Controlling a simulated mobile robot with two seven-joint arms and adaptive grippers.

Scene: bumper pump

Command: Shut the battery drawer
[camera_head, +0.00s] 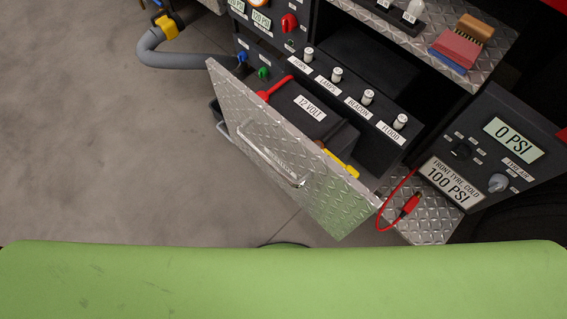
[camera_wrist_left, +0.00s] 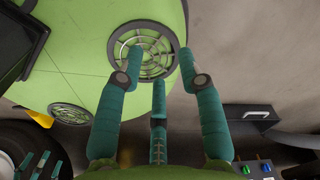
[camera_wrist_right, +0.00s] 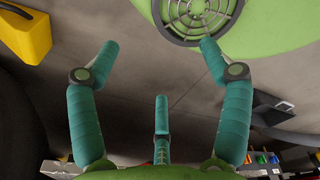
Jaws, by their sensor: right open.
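The battery drawer (camera_head: 310,195) stands pulled out in the head view. Its diamond-plate front has a silver handle (camera_head: 270,155) and is turned toward the lower left. A dark battery (camera_head: 305,105) labelled 12 VOLT sits inside, with a red part and a yellow part beside it. Neither gripper shows in the head view. My left gripper (camera_wrist_left: 160,65) has its fingers apart with nothing between them, in front of my green base. My right gripper (camera_wrist_right: 158,50) is wide open and empty, with floor beyond it. No wrist view clearly shows the drawer front.
Beside the drawer are a switch panel (camera_head: 345,95), a tyre-pressure box (camera_head: 490,150) reading 0 PSI and a red cable (camera_head: 382,210). A grey hose (camera_head: 185,60) lies at the upper left. The floor (camera_head: 100,170) left of the drawer is clear.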

